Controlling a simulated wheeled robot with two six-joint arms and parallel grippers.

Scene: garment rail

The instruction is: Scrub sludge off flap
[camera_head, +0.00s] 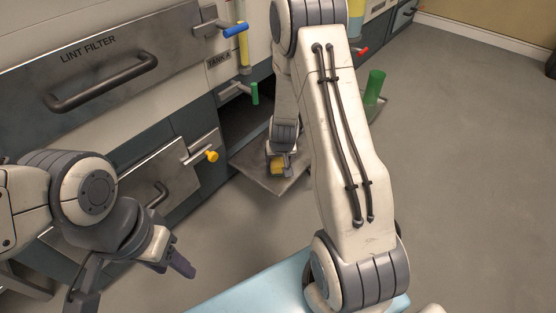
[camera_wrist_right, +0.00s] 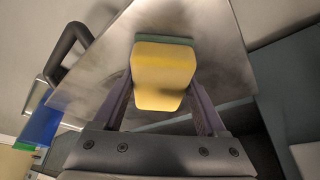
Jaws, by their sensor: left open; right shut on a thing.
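My right gripper (camera_wrist_right: 160,108) is shut on a yellow sponge (camera_wrist_right: 160,78) with a green scrub layer on its far face. In the head view the sponge (camera_head: 277,167) shows small between the fingers, over the lowered metal flap (camera_head: 272,185). In the right wrist view the green side faces the flap (camera_wrist_right: 220,70), close to it or touching; I cannot tell which. Dark smudges show on the flap's grey surface near the sponge. My left gripper (camera_head: 135,281) is open and empty, low at the left in the head view. My right arm hides part of the flap's surroundings.
The flap hangs open from a machine front with a lint filter panel (camera_head: 105,65) and its handle. Several coloured valve levers stick out, among them a yellow knob (camera_head: 212,156) and a green one (camera_head: 254,93). A green funnel-like part (camera_head: 375,88) stands at right. Floor at right is clear.

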